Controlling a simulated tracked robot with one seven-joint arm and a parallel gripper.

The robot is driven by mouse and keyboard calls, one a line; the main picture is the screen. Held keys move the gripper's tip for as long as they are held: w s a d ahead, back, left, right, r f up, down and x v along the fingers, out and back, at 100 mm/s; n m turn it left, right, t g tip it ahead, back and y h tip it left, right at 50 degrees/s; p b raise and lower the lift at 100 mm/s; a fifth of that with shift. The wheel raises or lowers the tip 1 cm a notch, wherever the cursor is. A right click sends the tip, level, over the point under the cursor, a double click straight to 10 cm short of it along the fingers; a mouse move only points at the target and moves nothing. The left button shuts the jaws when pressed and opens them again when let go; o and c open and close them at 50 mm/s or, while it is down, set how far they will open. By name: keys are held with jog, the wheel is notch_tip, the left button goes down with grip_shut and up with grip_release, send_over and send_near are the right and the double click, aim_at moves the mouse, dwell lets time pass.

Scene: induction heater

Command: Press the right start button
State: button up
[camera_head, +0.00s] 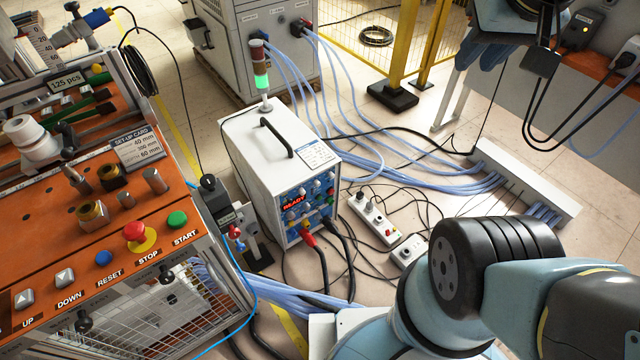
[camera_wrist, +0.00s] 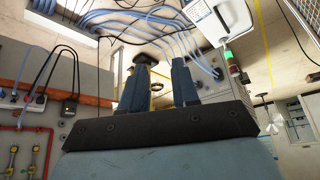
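A round green button (camera_head: 177,219) labelled START sits at the right end of the button row on the orange panel (camera_head: 60,232), in the head view at left. It is the only START label I see. A red mushroom button on a yellow base (camera_head: 136,236), labelled STOP, stands just left of it. My gripper (camera_wrist: 161,82) shows in the wrist view with its two blue-grey fingers apart and nothing between them. In the head view, the blue fingers at the top right appear to be mine, far from the green button. The button does not show in the wrist view.
A white heater box (camera_head: 283,160) with a READY display and a lit green lamp (camera_head: 262,84) stands mid-floor. Cables and a power strip (camera_head: 374,215) lie right of it. A blue RESET button (camera_head: 103,258) and metal parts (camera_head: 92,215) sit near STOP.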

grip_shut()
dwell(1.4)
